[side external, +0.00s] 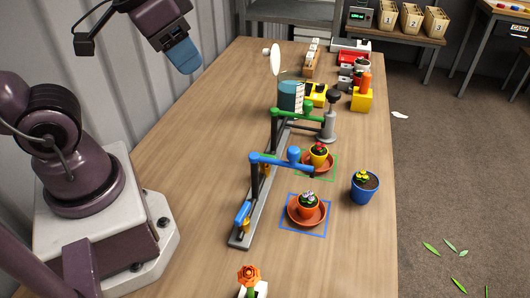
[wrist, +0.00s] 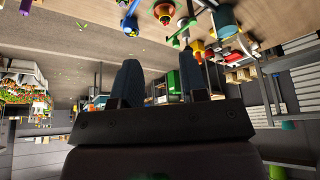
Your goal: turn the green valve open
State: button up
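The green pipe (side external: 292,113) rises from a grey rail on the table, its arm reaching right over a yellow pot (side external: 319,155) in a terracotta saucer. A brass fitting (side external: 265,170) shows low on the rail; I cannot clearly make out the green valve's handle, partly hidden by the blue post. The blue pipe (side external: 275,161) stands nearer, with a blue handle (side external: 243,212) on its brass valve. My gripper (side external: 184,57) is high above the table's left side, well away from the pipes. In the wrist view my gripper (wrist: 161,70) has its fingers apart and nothing between them.
An orange pot (side external: 308,207) sits inside a blue square outline, and a blue pot (side external: 364,187) stands to its right. A teal container (side external: 291,96) and a grey stand (side external: 328,122) are behind. The table left of the rail is clear.

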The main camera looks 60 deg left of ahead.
jog(key=w+f+m+g, duration=0.1)
jog(key=w+f+g, duration=0.3)
jog(key=w+f, duration=0.25)
jog(key=m, duration=0.8)
send_near(265, 155)
jog(key=shift+g, duration=0.4)
jog(key=f, duration=0.9)
jog(key=shift+w+f, duration=0.1)
jog(key=shift+w, duration=0.25)
grip_shut()
